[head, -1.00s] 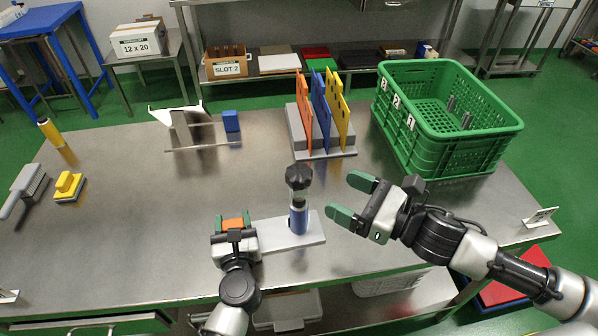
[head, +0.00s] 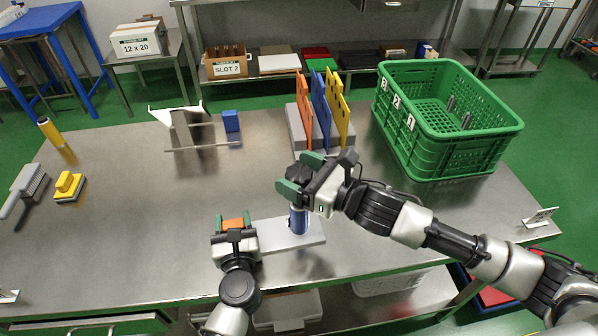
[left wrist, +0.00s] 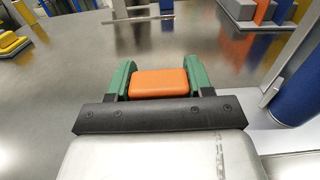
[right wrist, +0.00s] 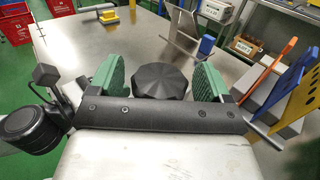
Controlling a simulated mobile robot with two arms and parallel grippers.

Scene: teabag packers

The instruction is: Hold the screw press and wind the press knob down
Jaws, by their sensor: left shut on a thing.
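The screw press has a flat grey base (head: 312,234), a blue column (head: 298,219) and a black knob (right wrist: 160,81) on top. My left gripper (head: 234,226) is shut on the orange block (left wrist: 160,83) at the left end of the base; the block sits between its green fingers in the left wrist view. My right gripper (head: 300,172) is at the knob. In the right wrist view its green fingers stand on either side of the knob, with a gap visible on each side. In the head view the fingers and palm partly hide the knob (head: 297,172).
A rack with orange, blue and yellow plates (head: 322,112) stands behind the press. A green crate (head: 450,150) is at the back right. A metal stand (head: 190,149) and a blue block (head: 231,121) are at the back left. The table's left middle is clear.

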